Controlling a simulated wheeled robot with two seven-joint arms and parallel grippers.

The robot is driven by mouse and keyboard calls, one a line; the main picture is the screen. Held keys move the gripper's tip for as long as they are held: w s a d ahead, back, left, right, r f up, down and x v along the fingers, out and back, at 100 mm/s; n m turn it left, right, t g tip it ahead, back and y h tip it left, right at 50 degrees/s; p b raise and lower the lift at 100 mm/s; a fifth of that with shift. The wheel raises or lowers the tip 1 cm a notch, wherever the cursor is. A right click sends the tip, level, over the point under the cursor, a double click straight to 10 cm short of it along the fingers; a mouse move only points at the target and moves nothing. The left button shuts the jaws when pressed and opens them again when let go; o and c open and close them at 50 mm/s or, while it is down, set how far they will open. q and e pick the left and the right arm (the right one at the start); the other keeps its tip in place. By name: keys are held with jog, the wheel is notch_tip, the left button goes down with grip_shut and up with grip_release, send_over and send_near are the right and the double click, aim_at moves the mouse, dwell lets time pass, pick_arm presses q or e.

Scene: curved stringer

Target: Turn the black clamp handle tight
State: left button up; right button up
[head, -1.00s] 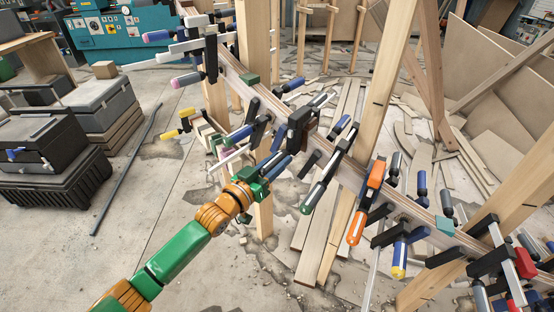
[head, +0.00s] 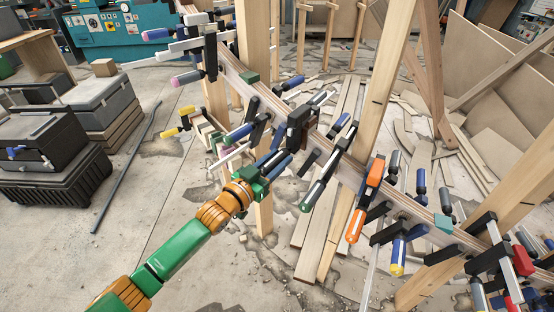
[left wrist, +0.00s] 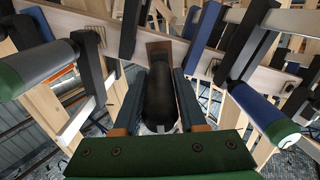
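My left gripper (head: 281,162) reaches in from the left in the head view, at the clamps along the curved wooden stringer (head: 342,172). In the left wrist view, its two dark blue fingers (left wrist: 160,90) lie on either side of the black clamp handle (left wrist: 160,102), which points back toward the green palm. The fingers are very close to the handle's sides. I cannot tell whether they press on it. The handle's clamp has a dark body (head: 299,128) on the stringer. In the head view the fingers hide most of the handle. My right gripper is out of view.
Other clamps crowd the stringer: a green-tipped one (head: 313,193) and an orange one (head: 366,200) to the right, and a blue one (head: 240,134) to the left. A wooden post (head: 264,212) stands below the gripper.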

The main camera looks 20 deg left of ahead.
pick_arm(q)
jog(key=shift+o, duration=1.4)
jog(key=v, duration=0.7)
jog(key=shift+s+r+p, duration=0.1)
jog(key=shift+s+p, duration=0.1)
jog(key=shift+p, duration=0.1)
jog(key=p, duration=0.4)
send_near(262, 173)
jog(key=shift+s, duration=0.4)
